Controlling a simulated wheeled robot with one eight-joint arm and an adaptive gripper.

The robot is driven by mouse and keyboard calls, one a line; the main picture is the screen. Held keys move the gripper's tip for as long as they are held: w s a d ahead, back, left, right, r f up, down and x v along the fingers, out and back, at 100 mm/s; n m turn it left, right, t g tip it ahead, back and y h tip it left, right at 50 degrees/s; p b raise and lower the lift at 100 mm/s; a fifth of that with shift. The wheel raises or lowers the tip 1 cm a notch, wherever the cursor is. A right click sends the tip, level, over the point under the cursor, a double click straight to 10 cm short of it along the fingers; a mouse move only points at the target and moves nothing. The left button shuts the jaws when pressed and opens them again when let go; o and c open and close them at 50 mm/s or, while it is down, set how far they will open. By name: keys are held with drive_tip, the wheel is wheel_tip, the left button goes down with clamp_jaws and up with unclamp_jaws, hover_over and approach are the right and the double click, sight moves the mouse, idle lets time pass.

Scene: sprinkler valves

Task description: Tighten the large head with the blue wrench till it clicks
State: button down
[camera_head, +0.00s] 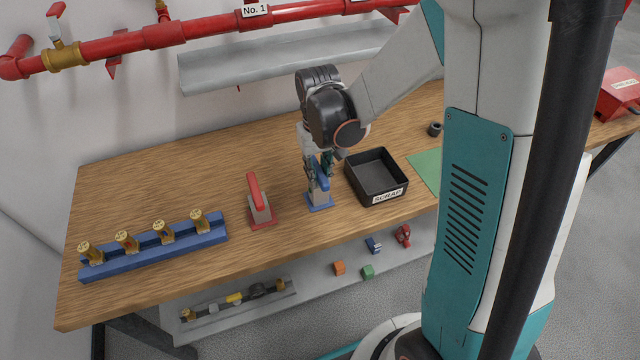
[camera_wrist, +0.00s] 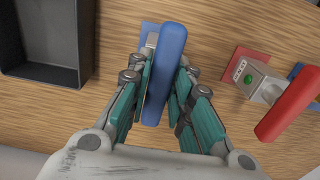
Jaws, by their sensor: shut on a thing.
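The blue wrench (camera_head: 325,170) stands on a blue base at the front middle of the table. Its blue handle (camera_wrist: 163,75) lies between the teal fingers of my gripper (camera_wrist: 160,95), which is shut on it. In the head view my gripper (camera_head: 319,172) comes down on it from above, and the fingers partly hide it. Several brass heads (camera_head: 160,233) stand in a row on a blue rack (camera_head: 155,258) at the left of the table. I cannot tell from here which one is the large head.
A red-handled wrench (camera_head: 255,193) stands on a red base just left of the blue one; it also shows in the wrist view (camera_wrist: 289,103). A black scrap tray (camera_head: 377,188) is close on the right. A red pipe (camera_head: 200,30) runs along the wall above a grey trough (camera_head: 270,62).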

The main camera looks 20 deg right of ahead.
drive_tip(key=shift+r+p, duration=1.45)
drive_tip(key=shift+r, duration=0.6)
drive_tip(key=shift+r, duration=0.15)
drive_tip(key=shift+r+p, duration=1.35)
drive_tip(key=shift+r, duration=0.45)
